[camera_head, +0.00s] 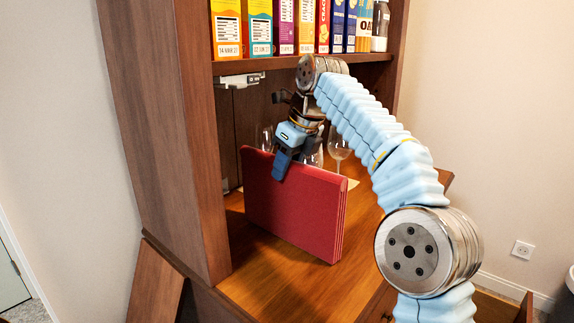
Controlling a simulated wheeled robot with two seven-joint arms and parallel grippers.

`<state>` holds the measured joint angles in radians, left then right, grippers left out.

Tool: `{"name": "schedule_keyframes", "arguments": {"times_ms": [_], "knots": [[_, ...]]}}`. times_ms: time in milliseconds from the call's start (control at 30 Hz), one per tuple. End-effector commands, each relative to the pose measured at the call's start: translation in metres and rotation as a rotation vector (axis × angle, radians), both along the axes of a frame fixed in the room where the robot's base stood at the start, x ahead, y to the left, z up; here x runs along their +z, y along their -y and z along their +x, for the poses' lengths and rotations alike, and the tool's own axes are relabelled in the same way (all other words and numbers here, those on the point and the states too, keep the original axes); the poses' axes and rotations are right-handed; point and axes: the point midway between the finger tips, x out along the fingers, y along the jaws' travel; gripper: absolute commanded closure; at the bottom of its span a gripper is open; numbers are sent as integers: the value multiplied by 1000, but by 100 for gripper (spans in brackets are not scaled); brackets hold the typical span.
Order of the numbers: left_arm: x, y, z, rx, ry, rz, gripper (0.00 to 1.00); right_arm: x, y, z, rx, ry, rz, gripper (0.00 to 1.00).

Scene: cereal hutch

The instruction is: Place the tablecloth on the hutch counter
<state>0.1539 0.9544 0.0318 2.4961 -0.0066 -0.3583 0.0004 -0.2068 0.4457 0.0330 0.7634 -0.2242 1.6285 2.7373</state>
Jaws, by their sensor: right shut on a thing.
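The tablecloth (295,212) is a red, folded, flat slab standing on its edge, its folded layers showing at its right side. My right gripper (283,162) is shut on its top edge, left of the middle. The hutch counter (268,280) is the orange-brown wooden surface below. The tablecloth's lower edge is at or just above the counter; I cannot tell whether it touches. My left gripper is not in view.
Several cereal boxes (258,28) stand on the shelf (268,63) above. Wine glasses (339,145) stand behind the tablecloth. The hutch's side panel (165,125) bounds the left. The counter's front left part is bare. An open wooden door (150,285) shows at lower left.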

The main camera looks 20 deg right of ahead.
Motion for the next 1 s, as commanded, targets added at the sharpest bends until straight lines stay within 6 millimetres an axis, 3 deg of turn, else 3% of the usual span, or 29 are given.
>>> {"name": "schedule_keyframes", "arguments": {"times_ms": [133, 167, 300, 667, 1000], "knots": [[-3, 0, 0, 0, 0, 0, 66, -3, 0, 0, 1, 1, 0, 100], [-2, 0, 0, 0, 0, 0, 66, -3, 0, 0, 1, -1, -1, 61], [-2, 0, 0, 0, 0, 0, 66, -2, 0, 0, 0, -1, -1, 39], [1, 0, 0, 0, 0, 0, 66, 2, 0, 0, 0, 1, 1, 38], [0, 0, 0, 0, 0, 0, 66, 36, 7, -10, -1, 1, 0, 38]]}}
